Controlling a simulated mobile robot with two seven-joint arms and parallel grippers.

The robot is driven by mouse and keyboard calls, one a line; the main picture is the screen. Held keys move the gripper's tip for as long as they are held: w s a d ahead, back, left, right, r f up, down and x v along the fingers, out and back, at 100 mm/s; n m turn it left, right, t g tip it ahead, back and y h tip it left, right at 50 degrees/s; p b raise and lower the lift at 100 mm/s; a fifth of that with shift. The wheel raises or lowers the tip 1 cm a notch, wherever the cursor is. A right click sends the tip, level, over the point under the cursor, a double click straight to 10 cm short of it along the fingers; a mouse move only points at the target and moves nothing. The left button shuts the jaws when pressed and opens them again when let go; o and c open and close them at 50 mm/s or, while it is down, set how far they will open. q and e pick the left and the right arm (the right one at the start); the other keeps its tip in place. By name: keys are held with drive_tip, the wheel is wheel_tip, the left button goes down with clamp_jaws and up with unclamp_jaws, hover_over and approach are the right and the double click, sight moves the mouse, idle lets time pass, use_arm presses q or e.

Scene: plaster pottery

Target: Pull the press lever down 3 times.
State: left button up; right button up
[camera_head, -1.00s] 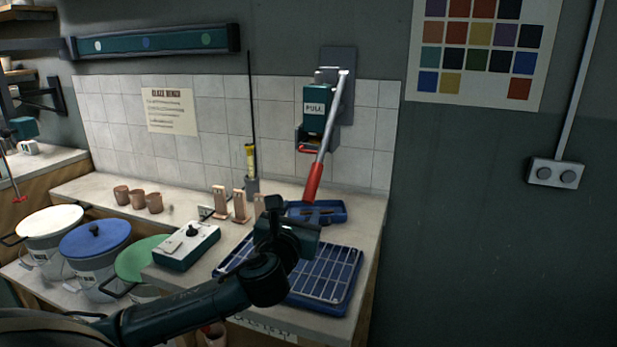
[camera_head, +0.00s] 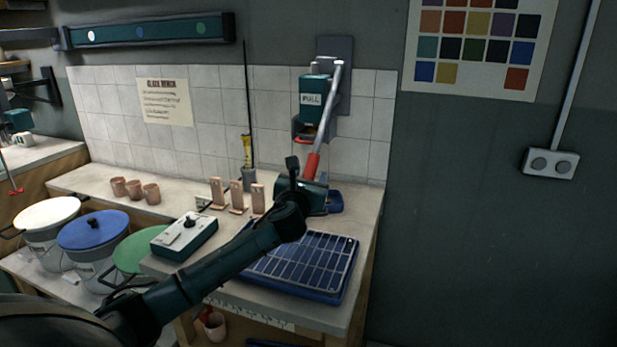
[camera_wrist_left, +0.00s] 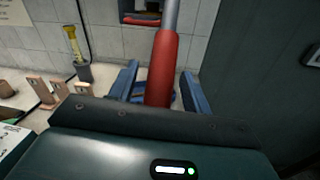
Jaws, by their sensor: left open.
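The press (camera_head: 312,98) with its "PULL" label is mounted on the wall at the back of the bench. Its lever (camera_head: 325,118) is a silver bar that slants down to a red grip (camera_head: 311,165). My left gripper (camera_head: 318,184) is at the lower end of the red grip and hides part of it. In the left wrist view, the red grip (camera_wrist_left: 163,62) runs down between the two blue fingers of my left gripper (camera_wrist_left: 160,85). The fingers are apart, one on each side of it. My right gripper is not in view.
A blue tray with a wire rack (camera_head: 305,262) lies on the bench below my left arm. A white-topped control box (camera_head: 184,237), small copper-coloured stands (camera_head: 236,197) and a yellow-handled tool (camera_head: 247,152) stand to the left. Lidded buckets (camera_head: 93,232) sit at lower left.

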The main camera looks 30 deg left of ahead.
use_arm(q)
drive_tip(key=shift+c, duration=0.3)
clamp_jaws()
idle(0.3)
